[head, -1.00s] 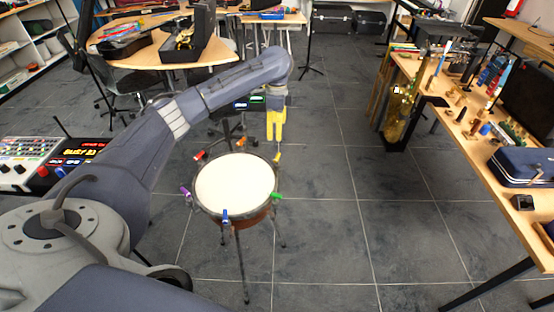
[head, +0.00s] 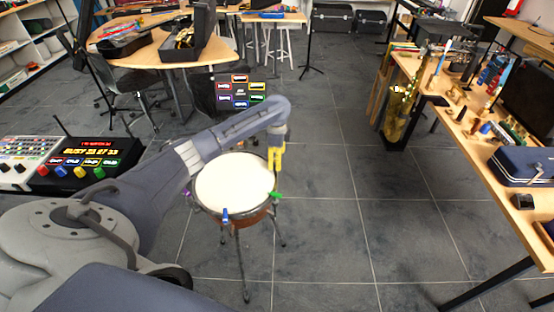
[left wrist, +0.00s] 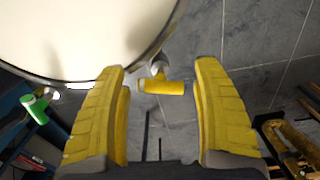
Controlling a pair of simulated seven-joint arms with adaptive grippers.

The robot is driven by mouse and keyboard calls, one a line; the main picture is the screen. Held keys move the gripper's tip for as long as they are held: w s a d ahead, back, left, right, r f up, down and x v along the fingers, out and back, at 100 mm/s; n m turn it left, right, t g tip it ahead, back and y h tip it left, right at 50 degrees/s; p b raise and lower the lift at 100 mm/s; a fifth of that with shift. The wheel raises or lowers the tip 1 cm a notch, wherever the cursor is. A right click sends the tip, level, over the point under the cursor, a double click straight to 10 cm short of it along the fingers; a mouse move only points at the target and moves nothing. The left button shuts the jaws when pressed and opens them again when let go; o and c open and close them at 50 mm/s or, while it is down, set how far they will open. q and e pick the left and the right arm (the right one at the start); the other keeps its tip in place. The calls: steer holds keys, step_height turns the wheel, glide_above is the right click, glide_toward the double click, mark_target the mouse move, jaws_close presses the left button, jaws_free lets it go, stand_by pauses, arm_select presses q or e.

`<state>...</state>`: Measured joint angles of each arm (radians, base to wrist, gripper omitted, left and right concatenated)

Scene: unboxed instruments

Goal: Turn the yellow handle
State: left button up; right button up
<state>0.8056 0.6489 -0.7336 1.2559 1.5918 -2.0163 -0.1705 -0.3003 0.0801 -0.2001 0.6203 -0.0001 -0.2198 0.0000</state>
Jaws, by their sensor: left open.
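A drum (head: 234,182) with a white head stands on thin legs at the middle of the head view. The yellow handle (left wrist: 162,87) is a small T-shaped bar at the drum's rim, seen in the left wrist view. In the head view it is hidden at my left gripper (head: 275,160). My left gripper's yellow fingers, seen close up in the left wrist view (left wrist: 160,80), are open, with the handle between them near the tips. They appear apart from it. My right gripper is not in view.
The rim also carries a green handle (head: 277,195), a blue handle (head: 226,215) and a purple handle (head: 188,194). A control box (head: 90,162) with a display stands at left. A long wooden table (head: 470,150) with instruments is at right. The floor between is clear.

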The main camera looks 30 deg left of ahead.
arm_select(q)
steer(key=shift+f, duration=0.35)
jaws_close()
stand_by(0.5)
